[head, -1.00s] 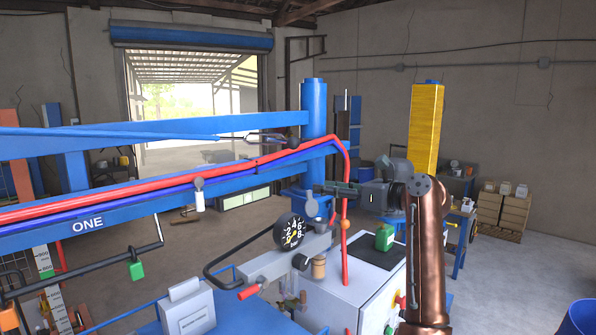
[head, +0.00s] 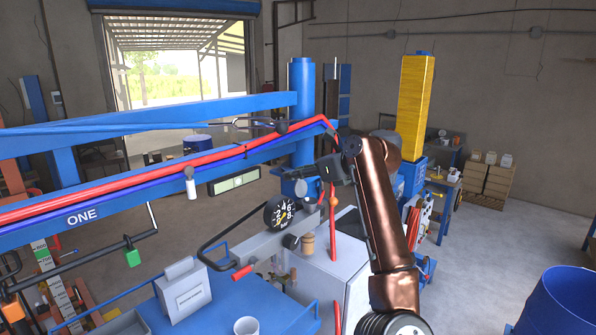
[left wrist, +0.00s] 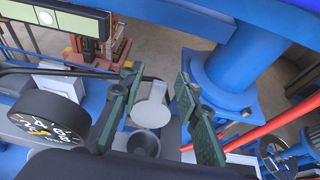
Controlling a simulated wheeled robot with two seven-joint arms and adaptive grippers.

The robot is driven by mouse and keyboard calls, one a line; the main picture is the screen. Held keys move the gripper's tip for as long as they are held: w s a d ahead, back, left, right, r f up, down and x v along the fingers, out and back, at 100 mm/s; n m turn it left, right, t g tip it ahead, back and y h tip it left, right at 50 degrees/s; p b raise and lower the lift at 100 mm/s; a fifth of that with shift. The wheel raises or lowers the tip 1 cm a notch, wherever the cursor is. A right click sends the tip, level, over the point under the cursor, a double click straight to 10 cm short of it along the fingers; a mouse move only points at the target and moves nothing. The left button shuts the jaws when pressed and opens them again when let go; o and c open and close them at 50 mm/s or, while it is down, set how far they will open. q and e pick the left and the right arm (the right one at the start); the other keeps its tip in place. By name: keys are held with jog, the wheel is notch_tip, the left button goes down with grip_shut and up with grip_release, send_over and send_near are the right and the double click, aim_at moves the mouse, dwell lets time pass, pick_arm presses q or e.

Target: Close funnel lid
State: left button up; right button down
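The funnel lid (left wrist: 152,112) is a pale grey disc in the left wrist view. It appears raised at the far side of the dark funnel mouth (left wrist: 143,143). My left gripper (left wrist: 156,77) is open, with its green-padded fingers on either side of the lid and a gap to each. In the head view my left gripper (head: 300,172) is above the machine, behind the pressure gauge. A small grey disc just below its fingers may be the lid; the funnel cannot be made out there. My right gripper is not in view.
The pressure gauge (head: 280,213) and a black curved handle (head: 226,228) are near my gripper. The blue beam (head: 150,185) with red and blue hoses runs across, joining a blue column (head: 303,110). A white cup (head: 246,326) stands on the blue deck.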

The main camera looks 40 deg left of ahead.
pick_arm(q)
jog(key=shift+c, duration=0.4)
grip_shut()
dwell(0.4)
